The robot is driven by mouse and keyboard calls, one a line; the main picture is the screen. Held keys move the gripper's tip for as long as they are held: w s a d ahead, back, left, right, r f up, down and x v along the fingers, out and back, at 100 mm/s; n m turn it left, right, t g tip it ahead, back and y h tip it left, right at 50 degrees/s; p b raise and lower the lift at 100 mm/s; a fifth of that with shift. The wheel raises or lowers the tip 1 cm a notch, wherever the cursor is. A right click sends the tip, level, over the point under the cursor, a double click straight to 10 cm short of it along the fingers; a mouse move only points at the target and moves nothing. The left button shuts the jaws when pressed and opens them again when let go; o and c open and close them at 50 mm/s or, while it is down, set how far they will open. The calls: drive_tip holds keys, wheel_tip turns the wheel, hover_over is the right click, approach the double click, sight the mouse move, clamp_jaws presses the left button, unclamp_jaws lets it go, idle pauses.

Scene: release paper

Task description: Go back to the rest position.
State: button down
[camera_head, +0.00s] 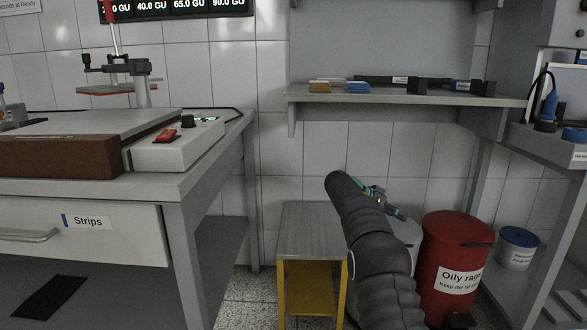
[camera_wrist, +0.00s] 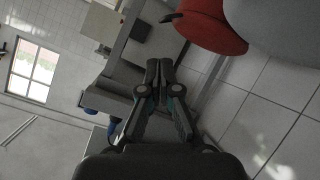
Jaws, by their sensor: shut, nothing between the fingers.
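My gripper (camera_wrist: 159,70) shows in the wrist view with its two fingers closed together and nothing between them. In the head view my dark arm rises from the bottom right of centre, and part of my gripper (camera_head: 398,212) shows beyond its bend, pointing right and slightly down. It is in the air in front of the red bin (camera_head: 455,250) and a pale bin (camera_head: 408,240) partly hidden by my arm. The fingertips touch nothing that I can see.
A bench (camera_head: 205,180) with a machine and a "Strips" drawer (camera_head: 120,240) stands left. A low yellow-framed stool (camera_head: 312,225) stands beside my arm. A wall shelf (camera_head: 390,97) is above, and a grey rack (camera_head: 540,140) stands right. Some tiled floor is clear.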

drive_tip(key=s+a+r+n+t+y+p, duration=0.1)
drive_tip(key=s+a+r+n+y, duration=0.15)
drive_tip(key=s+r, duration=0.4)
drive_tip(key=s+a+r+n+t+y+p, duration=0.1)
drive_tip(key=s+a+r+n+y, duration=0.15)
drive_tip(key=s, duration=0.75)
drive_tip(key=s+a+r+n+t+y+p, duration=0.1)
drive_tip(key=s+a+r+n+y, duration=0.15)
drive_tip(key=s+r, duration=0.4)
drive_tip(key=s+a+f+n+t+y, duration=0.1)
drive_tip(key=s+a+f, duration=0.1)
drive_tip(key=s, duration=0.7)
drive_tip(key=s+a+f+n+t+y+p, duration=0.1)
drive_tip(key=s+a+f+n+y, duration=0.1)
drive_tip(key=s, duration=0.7)
drive_tip(key=s+a+f+n+t+y+p, duration=0.1)
drive_tip(key=s+a+f, duration=0.3)
drive_tip(key=s, duration=0.5)
drive_tip(key=shift+s+a+y, duration=0.25)
drive_tip(key=shift+a+y, duration=0.2)
drive_tip(key=shift+a, duration=0.25)
drive_tip(key=shift+n, duration=0.25)
